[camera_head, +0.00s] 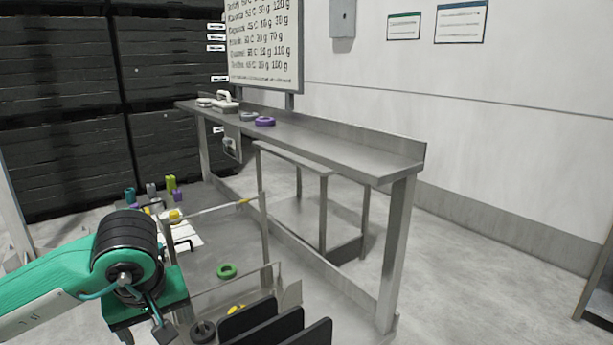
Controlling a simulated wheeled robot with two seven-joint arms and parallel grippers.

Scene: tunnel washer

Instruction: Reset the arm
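My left arm (127,250), green with a black ribbed wrist joint, comes in from the left and bends down at the lower left. My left gripper (163,331) is at the bottom edge of the head view, partly cut off. Its fingers do not show clearly enough to tell open from shut, and I see nothing clearly held in it. My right arm and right gripper are not in view.
A cart (205,262) beside my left arm carries a green ring (227,271), small coloured blocks (171,184) and black upright panels (275,335). Behind it stands a long metal table (340,140) with a purple ring (265,121).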

